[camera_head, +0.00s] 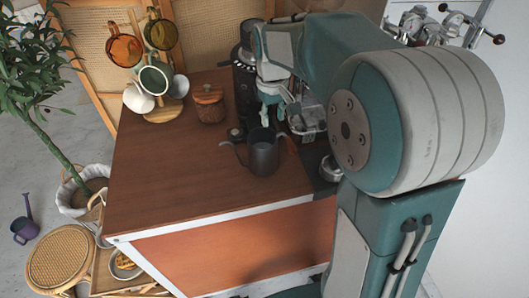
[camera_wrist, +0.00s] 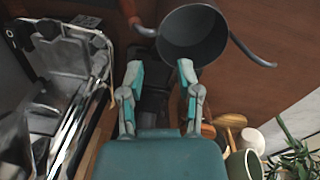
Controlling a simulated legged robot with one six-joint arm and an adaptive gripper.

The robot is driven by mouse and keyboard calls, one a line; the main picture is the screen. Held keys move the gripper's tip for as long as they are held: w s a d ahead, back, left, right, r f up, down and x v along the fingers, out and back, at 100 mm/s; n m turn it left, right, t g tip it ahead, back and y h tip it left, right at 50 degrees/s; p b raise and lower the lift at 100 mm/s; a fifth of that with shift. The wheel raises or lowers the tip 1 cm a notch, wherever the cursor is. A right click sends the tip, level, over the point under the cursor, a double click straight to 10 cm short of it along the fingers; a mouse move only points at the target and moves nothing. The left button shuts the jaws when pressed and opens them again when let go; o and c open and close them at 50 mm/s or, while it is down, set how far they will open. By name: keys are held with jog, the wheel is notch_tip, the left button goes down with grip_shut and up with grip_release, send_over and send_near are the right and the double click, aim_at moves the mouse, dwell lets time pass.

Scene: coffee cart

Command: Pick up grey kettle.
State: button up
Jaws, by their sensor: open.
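The grey kettle (camera_head: 263,157) stands upright on the brown cart top, near its right side, with its thin curved spout to the left and its handle to the right. In the wrist view the kettle (camera_wrist: 192,36) is at the top, seen into its open, empty-looking mouth, with the spout at right and the handle at left. My gripper (camera_head: 272,113) is just behind the kettle in the head view. In the wrist view my gripper (camera_wrist: 160,70) has its teal fingers spread, with nothing between the tips; the kettle lies just beyond them.
A metal coffee machine (camera_wrist: 68,75) stands close beside my gripper. A wooden-lidded jar (camera_head: 209,104) and a mug tree (camera_head: 162,112) with several mugs stand at the back left. The cart top (camera_head: 170,180) is clear at left and front.

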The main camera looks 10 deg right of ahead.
jog(key=f, duration=0.9)
jog(key=shift+d+f, duration=0.25)
jog(key=shift+f, duration=0.05)
grip_shut()
